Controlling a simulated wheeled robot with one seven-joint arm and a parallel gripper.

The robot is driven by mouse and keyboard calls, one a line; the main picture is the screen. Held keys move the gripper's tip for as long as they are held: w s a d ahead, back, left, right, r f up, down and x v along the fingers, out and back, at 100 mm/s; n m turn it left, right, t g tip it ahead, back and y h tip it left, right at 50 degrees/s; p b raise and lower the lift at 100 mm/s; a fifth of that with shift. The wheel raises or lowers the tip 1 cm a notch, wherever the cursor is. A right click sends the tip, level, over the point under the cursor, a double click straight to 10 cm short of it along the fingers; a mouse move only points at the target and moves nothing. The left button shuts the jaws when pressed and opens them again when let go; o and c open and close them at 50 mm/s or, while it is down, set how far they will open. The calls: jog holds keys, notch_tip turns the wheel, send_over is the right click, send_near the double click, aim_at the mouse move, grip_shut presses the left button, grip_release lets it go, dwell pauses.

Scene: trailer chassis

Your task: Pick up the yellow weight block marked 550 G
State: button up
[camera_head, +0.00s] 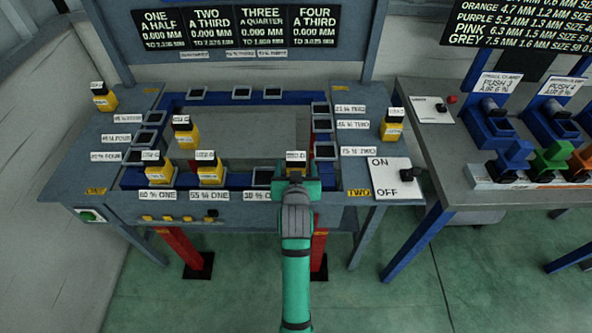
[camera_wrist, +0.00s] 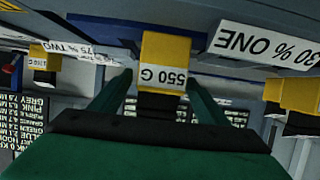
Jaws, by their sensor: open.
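The yellow weight block marked 550 G (camera_wrist: 165,48) is in the middle of the wrist view, its white label facing me and upside down. In the head view a yellow block (camera_head: 295,170) stands at the front right of the grey table frame, partly hidden behind my green gripper. My gripper (camera_wrist: 158,82) is open, with one finger on either side of the 550 G block's label end. The block is between the fingers, with a small gap seeming to show at each side. I cannot tell how deep the fingers reach.
Other yellow blocks stand at the front left (camera_head: 210,173), at the left (camera_head: 185,135) and at the right (camera_head: 391,127) of the table. The ON/OFF plate (camera_head: 392,178) lies right of my gripper. A second table (camera_head: 480,190) with coloured clamps stands farther right.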

jog(key=c, duration=1.2)
jog(key=shift+r, duration=0.1)
jog(key=c, duration=0.4)
jog(key=shift+r, duration=0.1)
